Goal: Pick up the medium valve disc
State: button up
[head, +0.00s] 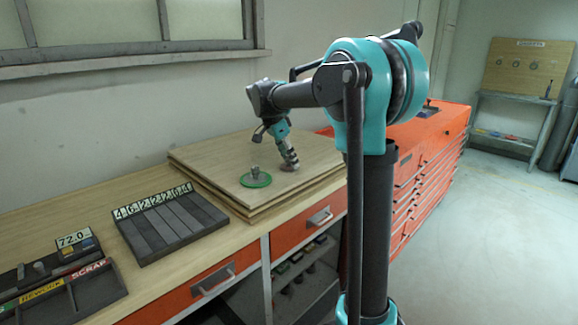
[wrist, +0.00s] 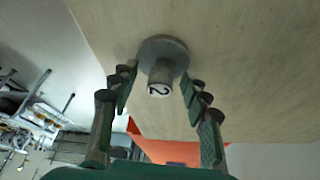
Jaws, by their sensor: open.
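A grey disc (wrist: 163,50) with an upright stem (wrist: 160,75) is seen from above in the wrist view. The stem's white end carries a dark mark that looks like a 2. My gripper (wrist: 158,82) is open, with one finger on each side of the stem and gaps visible on both sides. In the head view my gripper (head: 289,162) points down over the right part of the board and hides most of this disc. Which disc is the medium one is not readable.
The stacked wooden boards (head: 215,158) lie on the workbench. A dark slotted tray (head: 170,228) with number tiles stands to their left. A display reading 72.0 (head: 75,241) and a sorting tray labelled REWORK and SCRAP (head: 68,292) are further left. The wall is close behind.

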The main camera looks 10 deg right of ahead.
grip_shut()
jog(key=shift+r, duration=0.15)
